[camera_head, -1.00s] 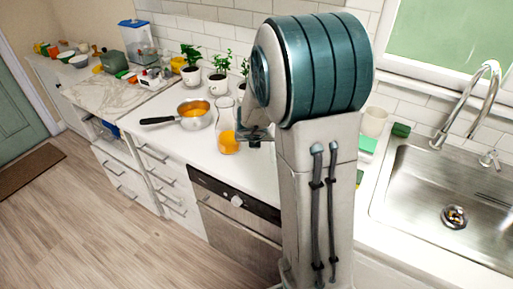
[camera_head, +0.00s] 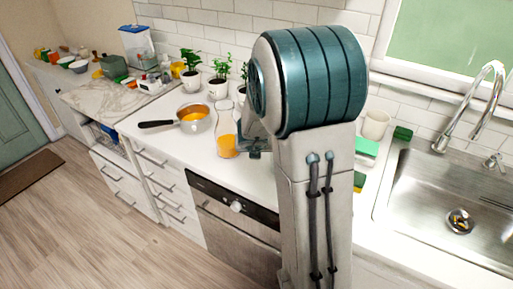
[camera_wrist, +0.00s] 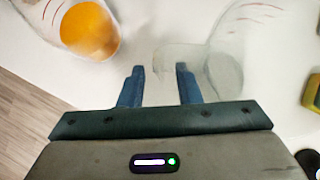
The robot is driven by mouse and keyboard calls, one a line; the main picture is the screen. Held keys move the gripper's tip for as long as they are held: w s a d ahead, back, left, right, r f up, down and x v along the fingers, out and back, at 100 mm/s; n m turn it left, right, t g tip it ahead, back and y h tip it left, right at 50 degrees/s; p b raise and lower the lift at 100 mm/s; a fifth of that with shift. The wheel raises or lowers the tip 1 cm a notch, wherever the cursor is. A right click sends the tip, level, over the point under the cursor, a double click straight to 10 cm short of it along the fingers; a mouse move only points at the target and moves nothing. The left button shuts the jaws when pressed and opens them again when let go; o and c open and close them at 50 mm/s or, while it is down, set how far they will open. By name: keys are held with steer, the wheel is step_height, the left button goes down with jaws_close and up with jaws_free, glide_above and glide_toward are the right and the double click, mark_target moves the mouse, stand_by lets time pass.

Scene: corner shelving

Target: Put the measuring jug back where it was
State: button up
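In the wrist view, a clear, empty-looking measuring jug (camera_wrist: 226,62) with red marks stands right of centre, its glass handle (camera_wrist: 172,58) reaching left. A second clear jug with red marks and orange contents (camera_wrist: 88,30) is at upper left; in the head view this orange-filled jug (camera_head: 226,144) stands on the counter beside the pan. My gripper (camera_wrist: 160,78) is open, with its two blue fingers apart and pointing at the empty jug's handle. I cannot tell whether the handle is between the fingertips or just beyond them. In the head view my arm hides the empty jug.
A pan (camera_head: 193,117) of orange contents stands left of the orange-filled jug. Potted plants (camera_head: 218,84) line the wall. A white mug (camera_head: 375,124), a green and yellow sponge (camera_wrist: 312,92) and the sink (camera_head: 440,195) are to the right. The front counter is mostly clear.

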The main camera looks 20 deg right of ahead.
steer(key=shift+r, duration=0.1)
steer(key=s+a+r+n+t+y+p, duration=0.25)
steer(key=s+a+r+n, duration=0.35)
steer(key=r+n, duration=0.4)
steer(key=s+a+r+n+t+y+p, duration=0.1)
steer(key=s+a+r+n+y+p, duration=0.25)
steer(key=a+r+n, duration=0.55)
steer(key=s+d+n+g+h, duration=0.1)
steer(key=s+d+n+g, duration=0.1)
steer(key=s+n, duration=0.6)
steer(key=s+d+f+n+g+h, duration=0.1)
steer(key=s+d+n+g, duration=0.2)
steer(key=s+n, duration=0.6)
steer(key=n+g, duration=0.1)
steer(key=n, duration=0.3)
steer(key=shift+d+n+h, duration=0.25)
steer(key=shift+n+h, duration=0.05)
steer(key=shift+h, duration=0.1)
